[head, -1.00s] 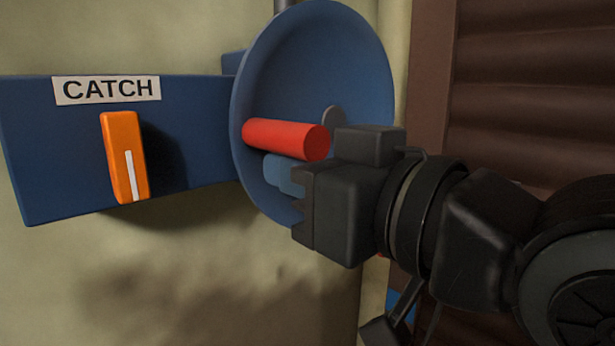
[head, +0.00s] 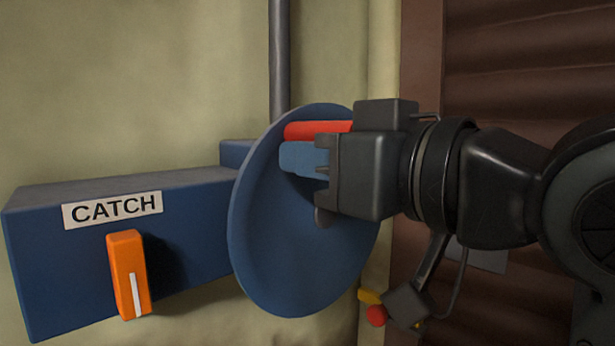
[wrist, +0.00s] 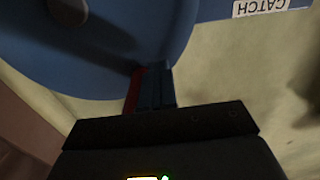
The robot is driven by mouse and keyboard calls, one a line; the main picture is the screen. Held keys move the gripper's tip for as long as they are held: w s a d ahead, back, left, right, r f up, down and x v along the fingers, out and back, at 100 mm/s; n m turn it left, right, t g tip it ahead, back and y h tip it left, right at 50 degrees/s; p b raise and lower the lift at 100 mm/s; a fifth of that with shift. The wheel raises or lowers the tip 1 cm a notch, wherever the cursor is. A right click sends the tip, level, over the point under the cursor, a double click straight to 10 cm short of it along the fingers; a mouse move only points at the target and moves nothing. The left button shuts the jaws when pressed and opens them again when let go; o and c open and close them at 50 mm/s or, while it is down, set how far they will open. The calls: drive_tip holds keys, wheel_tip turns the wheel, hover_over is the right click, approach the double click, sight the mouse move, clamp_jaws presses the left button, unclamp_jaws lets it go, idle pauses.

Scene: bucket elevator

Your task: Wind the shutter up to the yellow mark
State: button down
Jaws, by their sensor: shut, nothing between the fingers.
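A blue crank wheel (head: 275,250) stands at the middle of the head view, with a grey hub (head: 323,217). Its red handle (head: 318,130) sticks out above the hub, partly hidden by my gripper (head: 288,158). My gripper is shut and empty, its blue fingers just under the handle, close to the wheel face. In the wrist view the red handle (wrist: 132,90) lies right alongside the fingers (wrist: 153,75); I cannot tell whether they touch. The brown slatted shutter (head: 530,65) is at the right, partly behind my arm. I cannot make out the yellow mark for certain.
A blue box labelled CATCH (head: 60,265) with an orange lever (head: 127,275) stands left of the wheel. A grey vertical pipe (head: 280,60) rises behind. Small yellow (head: 369,296) and red (head: 376,316) pieces show below my wrist. The wall at upper left is clear.

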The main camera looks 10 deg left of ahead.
drive_tip(key=w+d+r, duration=0.1)
drive_tip(key=w, duration=0.1)
drive_tip(key=w+d+r, duration=0.2)
drive_tip(key=shift+w+d+p, duration=0.15)
drive_tip(key=shift+d+p, duration=0.1)
drive_tip(key=shift+p, duration=0.15)
drive_tip(key=w+d+f+b, duration=0.3)
drive_tip(key=w+d+f, duration=0.2)
drive_tip(key=w+d, duration=0.4)
drive_tip(key=f+b, duration=0.3)
drive_tip(key=f, duration=0.1)
drive_tip(key=a+f+b, duration=0.1)
drive_tip(key=f+b, duration=0.1)
drive_tip(key=f, duration=0.3)
drive_tip(key=f+b, duration=0.3)
drive_tip(key=f, duration=0.2)
drive_tip(key=shift+w+a+f+b, duration=0.15)
drive_tip(key=shift+a+b, duration=0.2)
drive_tip(key=shift+a, duration=0.05)
drive_tip(key=shift+s+a+f+b, duration=0.3)
drive_tip(key=shift+s+a+f, duration=0.7)
drive_tip(key=shift+s, duration=0.2)
drive_tip(key=shift+s+a+f, duration=0.4)
drive_tip(key=shift+s+a, duration=0.25)
drive_tip(key=shift+s, duration=0.2)
